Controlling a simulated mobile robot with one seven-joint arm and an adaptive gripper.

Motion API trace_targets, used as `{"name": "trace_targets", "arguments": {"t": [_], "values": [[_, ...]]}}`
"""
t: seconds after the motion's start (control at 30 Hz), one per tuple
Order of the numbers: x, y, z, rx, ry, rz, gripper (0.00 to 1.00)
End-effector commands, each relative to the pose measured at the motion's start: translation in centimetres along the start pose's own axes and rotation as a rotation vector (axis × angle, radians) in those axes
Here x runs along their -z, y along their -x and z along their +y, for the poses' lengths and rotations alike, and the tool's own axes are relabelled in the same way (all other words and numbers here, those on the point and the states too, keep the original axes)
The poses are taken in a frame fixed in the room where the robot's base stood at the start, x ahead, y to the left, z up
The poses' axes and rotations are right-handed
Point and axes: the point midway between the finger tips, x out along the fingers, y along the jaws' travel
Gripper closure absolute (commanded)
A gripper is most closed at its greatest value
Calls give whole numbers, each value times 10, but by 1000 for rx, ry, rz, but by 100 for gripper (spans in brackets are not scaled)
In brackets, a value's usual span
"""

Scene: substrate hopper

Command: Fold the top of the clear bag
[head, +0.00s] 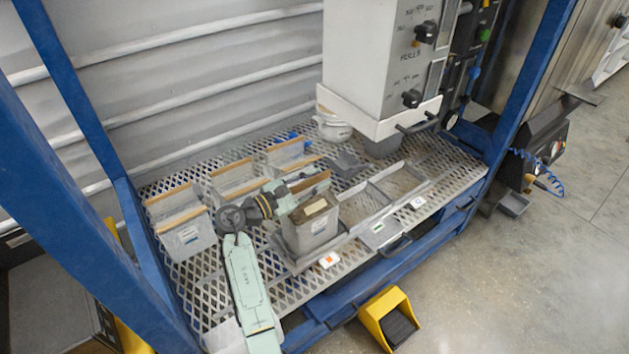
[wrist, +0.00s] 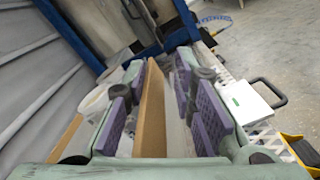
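Several clear, greyish bags with brown upper edges stand upright on the mesh shelf. One bag (head: 187,236) is at the front left, and others (head: 236,178) (head: 287,153) stand behind it. My gripper (head: 300,190) is low over the group, beside a grey container (head: 312,228) with a tan label on top. In the wrist view my gripper (wrist: 168,85) has its two purple-padded fingers apart. A brown upright edge (wrist: 152,112) and a pale, see-through sheet run between them. I cannot tell whether either pad touches them, or which bag they belong to.
A grey metal tray frame (head: 365,212) lies right of the container. A white hopper machine (head: 375,65) with black knobs hangs above the shelf's back right, by a white pot (head: 332,127). Blue posts frame the shelf.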

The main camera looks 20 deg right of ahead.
Motion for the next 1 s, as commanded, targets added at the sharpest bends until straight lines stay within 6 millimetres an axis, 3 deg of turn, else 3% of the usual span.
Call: {"name": "trace_targets", "arguments": {"t": [0.27,0.37,0.7,1.0], "values": [[0,6,0,-1,0,0,76],[0,20,0,-2,1,0,76],[0,90,0,-2,1,1,76],[0,119,0,0,0,0,76]]}}
